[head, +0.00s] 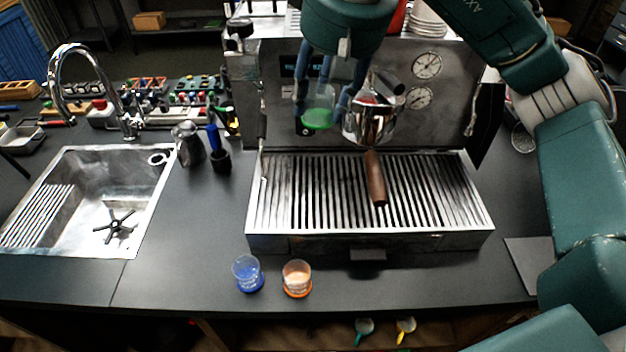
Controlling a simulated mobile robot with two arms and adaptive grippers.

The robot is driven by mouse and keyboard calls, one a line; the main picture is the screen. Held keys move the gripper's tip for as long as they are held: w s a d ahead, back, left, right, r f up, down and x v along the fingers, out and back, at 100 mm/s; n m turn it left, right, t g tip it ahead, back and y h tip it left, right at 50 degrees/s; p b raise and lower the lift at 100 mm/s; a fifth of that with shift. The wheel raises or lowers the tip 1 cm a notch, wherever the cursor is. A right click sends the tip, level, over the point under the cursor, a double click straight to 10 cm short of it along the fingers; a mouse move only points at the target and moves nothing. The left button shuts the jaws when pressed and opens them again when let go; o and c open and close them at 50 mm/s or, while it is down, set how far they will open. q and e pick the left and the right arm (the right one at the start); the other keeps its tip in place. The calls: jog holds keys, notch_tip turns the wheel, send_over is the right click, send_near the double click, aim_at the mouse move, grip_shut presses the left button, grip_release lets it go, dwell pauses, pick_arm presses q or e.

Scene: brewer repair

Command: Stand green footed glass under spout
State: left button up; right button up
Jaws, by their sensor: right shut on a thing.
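The green footed glass (316,119) shows below my right gripper (320,106), in front of the brewer's face. The gripper's fingers are shut on it, one on each side, and hold it above the slatted drip tray (262,225). The glass looks close to upright, with clear walls and a green foot. Just to its right is the chrome brew group (368,124), with a wooden handle (376,178) pointing toward me. I cannot make out the spout itself; the gripper and the group crowd that area. My left gripper is not in view.
A blue-footed glass (248,273) and an orange-footed glass (297,278) stand on the counter before the tray. A sink (120,215) is at the left. A steel pitcher (188,146) stands left of the brewer. The tray's slats are clear apart from the overhanging handle.

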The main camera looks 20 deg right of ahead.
jog(key=f+p, duration=0.1)
jog(key=f, duration=0.3)
jog(key=f+p, duration=0.1)
jog(key=f, duration=0.9)
jog(key=shift+s+d+p, duration=0.1)
jog(key=shift+s+p, duration=0.3)
notch_tip(320, 180, down, 2)
jog(key=shift+s+f+p, duration=0.1)
jog(key=shift+f+p, duration=0.05)
jog(key=shift+p, duration=0.15)
notch_tip(320, 180, down, 2)
jog(key=shift+f, duration=0.45)
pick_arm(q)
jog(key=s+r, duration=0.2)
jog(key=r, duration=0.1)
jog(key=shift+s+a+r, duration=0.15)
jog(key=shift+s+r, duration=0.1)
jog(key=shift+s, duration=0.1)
pick_arm(e)
jog(key=o, duration=1.3)
